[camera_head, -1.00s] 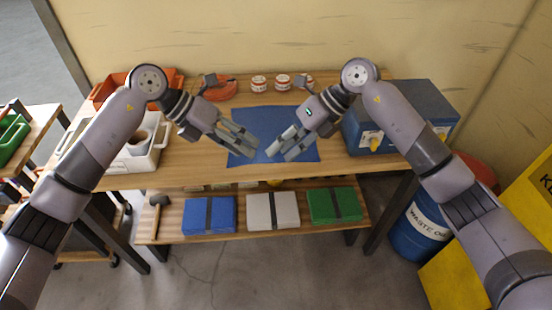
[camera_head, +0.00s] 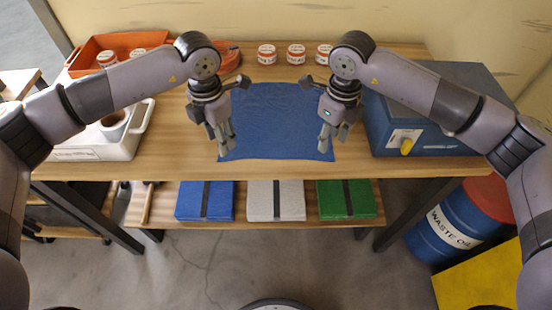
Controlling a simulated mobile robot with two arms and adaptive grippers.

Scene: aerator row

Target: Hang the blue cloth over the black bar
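The blue cloth (camera_head: 276,118) lies spread flat on the wooden table top. My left gripper (camera_head: 224,148) points down over the cloth's left edge, near its front left corner. My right gripper (camera_head: 330,145) points down over the cloth's right edge, near its front right corner. Both grippers look open, with their fingers slightly apart. I cannot tell whether the fingertips touch the cloth. I cannot make out the black bar in this view.
A blue toolbox (camera_head: 420,145) stands right of the cloth, and a white bin (camera_head: 88,147) left of it. Red-and-white cans (camera_head: 296,55) and an orange crate (camera_head: 80,57) stand at the back. Folded blue (camera_head: 190,202), grey (camera_head: 262,200) and green (camera_head: 330,200) bundles lie below. A waste-oil drum (camera_head: 445,232) stands right.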

